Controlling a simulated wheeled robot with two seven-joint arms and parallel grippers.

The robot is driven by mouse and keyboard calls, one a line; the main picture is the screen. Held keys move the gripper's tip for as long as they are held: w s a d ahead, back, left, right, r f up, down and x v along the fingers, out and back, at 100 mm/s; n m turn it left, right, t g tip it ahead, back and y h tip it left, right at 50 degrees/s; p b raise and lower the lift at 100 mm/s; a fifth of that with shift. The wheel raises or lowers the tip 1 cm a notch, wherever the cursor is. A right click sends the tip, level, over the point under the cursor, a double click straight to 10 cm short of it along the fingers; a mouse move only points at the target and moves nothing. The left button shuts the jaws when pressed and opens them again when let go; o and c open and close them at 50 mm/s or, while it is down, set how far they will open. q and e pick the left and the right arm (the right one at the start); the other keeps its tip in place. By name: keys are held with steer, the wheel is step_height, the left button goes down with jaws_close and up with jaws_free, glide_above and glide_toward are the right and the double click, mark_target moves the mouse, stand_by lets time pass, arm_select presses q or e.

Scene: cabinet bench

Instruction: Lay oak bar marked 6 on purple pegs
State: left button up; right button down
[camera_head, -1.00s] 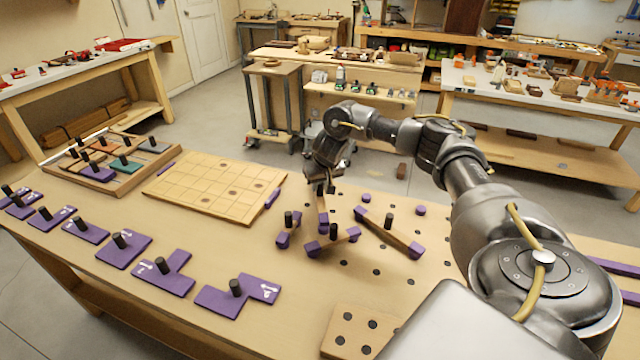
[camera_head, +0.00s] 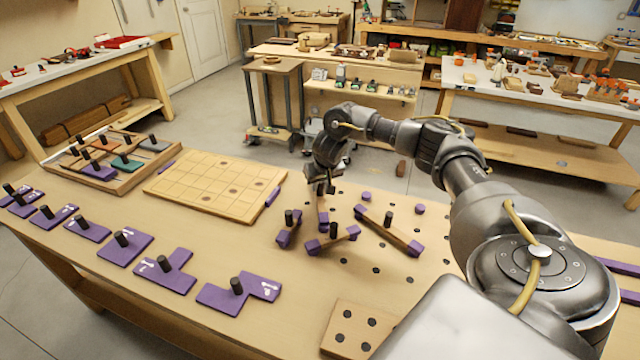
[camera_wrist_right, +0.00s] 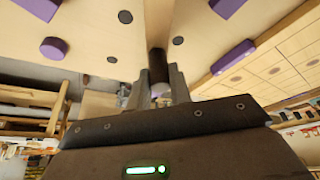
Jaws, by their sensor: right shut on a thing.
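My right gripper (camera_head: 322,184) is above the far middle of the bench, pointing down. In the right wrist view its fingers (camera_wrist_right: 160,88) are closed around a dark upright handle (camera_wrist_right: 158,62) on a wooden bar (camera_wrist_right: 158,18). In the head view this bar (camera_head: 321,206) is narrow and mostly hidden by the gripper; a purple piece (camera_head: 323,222) shows at its near end. I cannot read a 6 on it, nor tell whether it touches the bench. Small purple pegs (camera_head: 367,197) (camera_head: 420,209) stand beyond and to the right. My left gripper is not in view.
Other purple-ended bars with dark handles lie close by: a short one (camera_head: 289,236), one in front (camera_head: 332,242) and a longer one (camera_head: 390,234). A gridded board (camera_head: 215,185), several purple handled shapes (camera_head: 240,294) and a wooden tray (camera_head: 130,186) are left. A holed block (camera_head: 352,330) is in front.

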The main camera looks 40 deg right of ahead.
steer(key=shift+f+p, duration=0.15)
steer(key=shift+p, duration=0.3)
steer(key=shift+f, duration=0.25)
stand_by(0.6)
steer(key=shift+f, duration=0.3)
steer(key=shift+f+p, duration=0.15)
steer(key=shift+p, duration=0.15)
stand_by(0.4)
steer(key=shift+p, duration=0.55)
stand_by(1.4)
steer(key=c, duration=0.8)
jaws_free()
